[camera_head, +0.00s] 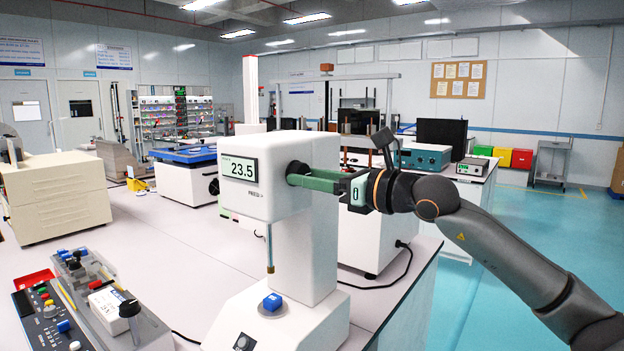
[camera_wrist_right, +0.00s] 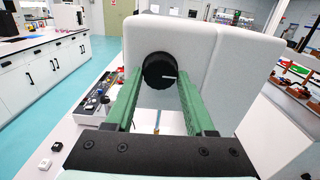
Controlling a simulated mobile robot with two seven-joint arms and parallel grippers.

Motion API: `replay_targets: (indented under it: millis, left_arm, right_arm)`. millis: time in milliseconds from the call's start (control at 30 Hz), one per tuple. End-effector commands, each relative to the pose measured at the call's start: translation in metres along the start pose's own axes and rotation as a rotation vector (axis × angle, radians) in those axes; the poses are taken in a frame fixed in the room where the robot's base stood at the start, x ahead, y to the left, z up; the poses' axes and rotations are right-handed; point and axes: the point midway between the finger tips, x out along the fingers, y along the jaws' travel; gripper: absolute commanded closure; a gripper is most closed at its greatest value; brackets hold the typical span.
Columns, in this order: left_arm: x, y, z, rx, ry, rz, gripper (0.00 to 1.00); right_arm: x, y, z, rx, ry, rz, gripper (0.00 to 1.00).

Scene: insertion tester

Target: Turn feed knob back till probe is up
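The white tester (camera_head: 300,240) stands on the bench, its display (camera_head: 239,169) reading 23.5. The dark feed knob (camera_head: 297,170) is on its side; in the right wrist view the knob (camera_wrist_right: 158,71) faces me with a white mark pointing right. My right gripper (camera_head: 312,182) is at the knob, with its green fingers (camera_wrist_right: 160,90) on either side of it. They look open, with narrow gaps beside the knob. My left gripper is not in view.
A control panel (camera_head: 52,318) and a tray of small parts (camera_head: 110,305) lie at the front left. A beige cabinet (camera_head: 57,195) stands at the far left. A black cable (camera_head: 385,285) runs behind the tester.

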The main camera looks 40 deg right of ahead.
Motion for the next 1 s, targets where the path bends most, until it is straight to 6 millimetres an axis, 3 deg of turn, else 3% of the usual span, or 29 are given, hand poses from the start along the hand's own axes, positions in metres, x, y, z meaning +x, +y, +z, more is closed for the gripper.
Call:
replay_targets:
  millis: [33, 233, 633, 1000]
  left_arm:
    - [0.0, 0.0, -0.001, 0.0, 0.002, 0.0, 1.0]
    - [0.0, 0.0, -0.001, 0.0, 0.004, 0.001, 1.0]
    - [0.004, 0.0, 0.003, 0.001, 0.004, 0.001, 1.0]
    - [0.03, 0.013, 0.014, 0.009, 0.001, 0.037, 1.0]
  right_arm:
    - [0.0, 0.0, 0.001, -0.001, -0.001, -0.001, 0.4]
    - [0.0, 0.0, 0.0, 0.0, -0.001, 0.0, 0.17]
    - [-0.008, -0.001, -0.002, 0.001, 0.0, -0.002, 0.17]
    - [-0.057, -0.001, -0.007, -0.003, 0.002, -0.005, 0.17]
